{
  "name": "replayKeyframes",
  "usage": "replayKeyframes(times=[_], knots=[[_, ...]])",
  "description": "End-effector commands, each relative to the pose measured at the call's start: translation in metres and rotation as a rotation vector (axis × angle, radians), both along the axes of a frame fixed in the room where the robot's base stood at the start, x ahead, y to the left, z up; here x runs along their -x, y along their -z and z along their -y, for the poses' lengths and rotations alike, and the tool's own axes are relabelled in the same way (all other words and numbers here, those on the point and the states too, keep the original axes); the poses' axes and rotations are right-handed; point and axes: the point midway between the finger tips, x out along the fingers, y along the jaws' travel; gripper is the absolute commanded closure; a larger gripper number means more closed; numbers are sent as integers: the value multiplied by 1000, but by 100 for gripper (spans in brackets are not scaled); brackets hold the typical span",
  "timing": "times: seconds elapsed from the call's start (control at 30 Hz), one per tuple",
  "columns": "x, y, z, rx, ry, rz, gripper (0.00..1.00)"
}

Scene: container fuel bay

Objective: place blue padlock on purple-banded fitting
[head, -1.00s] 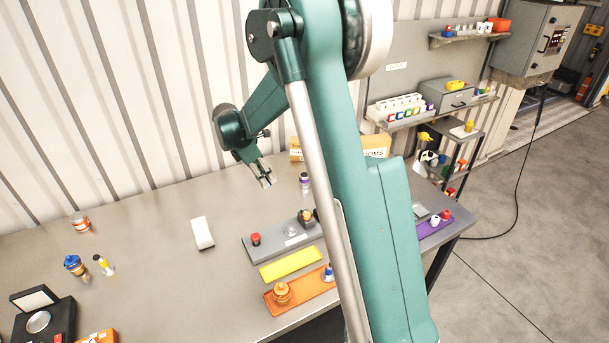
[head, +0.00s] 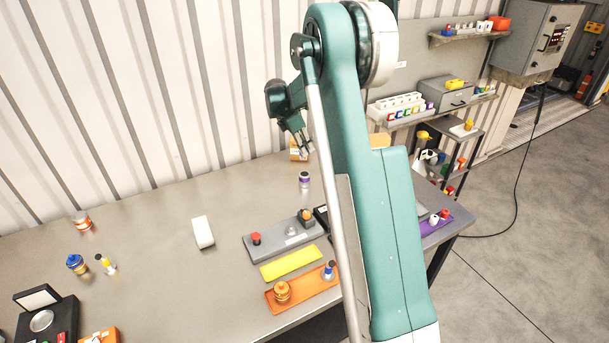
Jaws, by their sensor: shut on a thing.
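The purple-banded fitting (head: 304,180) stands upright near the back of the grey table, a small dark-topped piece with a purple band. My gripper (head: 305,147) points down above and behind it in the picture, apart from it, in front of the wall. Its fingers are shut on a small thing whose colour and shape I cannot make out. I cannot pick out a blue padlock for certain.
A grey panel (head: 270,244) with a red button, a yellow mat (head: 291,263) and an orange tray (head: 276,304) lie at the front. A white block (head: 202,232) and a blue-topped fitting (head: 76,263) stand left. My arm hides part of the right side.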

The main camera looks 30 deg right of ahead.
Motion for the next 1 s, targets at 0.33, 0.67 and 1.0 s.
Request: replayKeyframes(times=[0.33,0.67,1.0], knots=[[0,5,0,0,0,0,100],[0,46,0,0,1,0,100],[0,63,-1,0,1,0,100]])
